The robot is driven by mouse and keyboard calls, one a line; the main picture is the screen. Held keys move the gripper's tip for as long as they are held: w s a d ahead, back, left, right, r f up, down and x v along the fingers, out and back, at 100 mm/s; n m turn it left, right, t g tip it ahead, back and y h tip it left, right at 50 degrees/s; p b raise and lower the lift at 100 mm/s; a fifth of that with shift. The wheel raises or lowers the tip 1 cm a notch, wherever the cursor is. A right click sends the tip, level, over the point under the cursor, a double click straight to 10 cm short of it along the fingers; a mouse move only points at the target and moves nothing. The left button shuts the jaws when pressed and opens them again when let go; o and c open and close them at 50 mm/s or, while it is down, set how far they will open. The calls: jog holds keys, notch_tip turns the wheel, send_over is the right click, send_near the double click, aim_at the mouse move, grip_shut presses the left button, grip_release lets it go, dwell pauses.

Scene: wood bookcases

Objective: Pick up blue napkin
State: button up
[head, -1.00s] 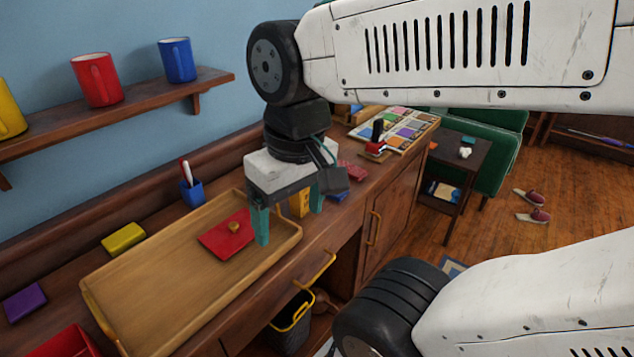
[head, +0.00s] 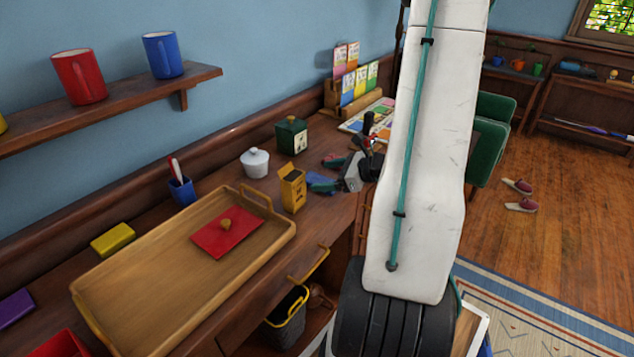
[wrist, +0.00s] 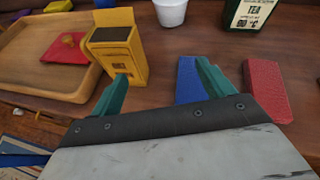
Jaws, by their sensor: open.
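The blue napkin (head: 318,179), a small folded block, lies on the wooden counter right of the yellow box. In the wrist view the blue napkin (wrist: 187,82) shows between the fingers, close beside the right finger, which hides part of it. My gripper (head: 331,174) is open and empty, low over the counter at the napkin. In the wrist view my gripper (wrist: 160,82) has its left finger in front of the yellow box. I cannot tell whether a finger touches the napkin.
The yellow box (wrist: 117,52) and a red folded block (wrist: 266,88) stand close on either side. A wooden tray (head: 150,285) with a red cloth (head: 228,232) lies left. A white lidded jar (head: 255,163) and a green tea tin (head: 291,135) stand behind.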

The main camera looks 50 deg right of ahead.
aim_at(322, 180)
jog(key=d+f+m+h, duration=0.1)
jog(key=s+d+f+m, duration=0.1)
jog(key=d, duration=0.1)
jog(key=s+d+f+m+h, duration=0.1)
jog(key=d, duration=0.1)
jog(key=shift+s+f+m+t+h, duration=0.2)
jog(key=shift+f+m+t+h, duration=0.1)
jog(key=shift+f, duration=0.1)
jog(key=x, duration=0.7)
jog(key=shift+w+a, duration=0.1)
jog(key=shift+w, duration=0.1)
jog(key=c, duration=1.1)
